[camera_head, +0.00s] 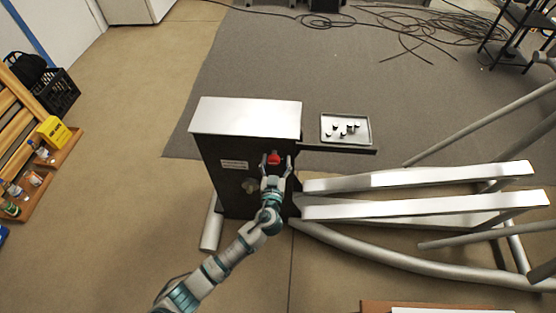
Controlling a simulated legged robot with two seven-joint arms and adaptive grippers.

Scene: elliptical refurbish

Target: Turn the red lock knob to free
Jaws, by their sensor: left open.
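The red lock knob (274,158) is on the front of the dark machine housing (222,155), below its silver top cover (246,117). My left gripper (275,164) is open at the knob, with a finger on each side of it. Whether the fingers touch the knob is too small to tell. The knob's rotation mark cannot be made out. My right gripper is not in view.
A tray (345,139) with several small dark parts sits on a shelf right of the housing. Long silver rails (420,177) extend to the right. A yellow box (53,131) and bottles stand on a wooden rack at left. Open floor lies at front left.

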